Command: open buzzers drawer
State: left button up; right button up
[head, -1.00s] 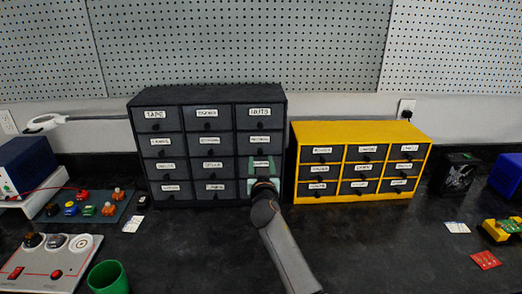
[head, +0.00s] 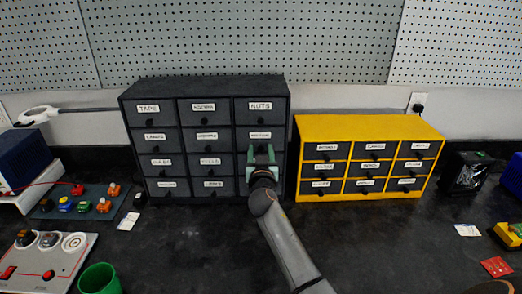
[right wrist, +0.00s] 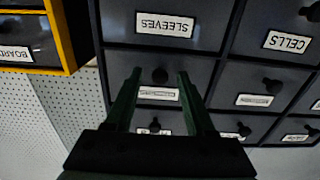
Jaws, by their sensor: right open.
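The dark grey drawer cabinet (head: 205,90) stands at the back of the bench, with labelled fronts and black knobs. All its drawers look closed. I cannot read which label says buzzers. My right gripper (head: 262,155) is in front of the right column, at about the second and third rows. In the right wrist view, which is upside down, the open fingers (right wrist: 160,76) lie to either side of a black knob (right wrist: 160,74) under a label too foreshortened to read. Whether they touch it I cannot tell. The drawer below is labelled SLEEVES (right wrist: 164,25). My left gripper is out of view.
A closed yellow drawer cabinet (head: 370,122) stands close on the right. A green cup (head: 98,279), a control panel (head: 45,257) and a board of colourful parts (head: 90,207) are on the left.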

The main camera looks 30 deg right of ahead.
jog(key=shift+c, duration=0.2)
grip_shut()
dwell(1.1)
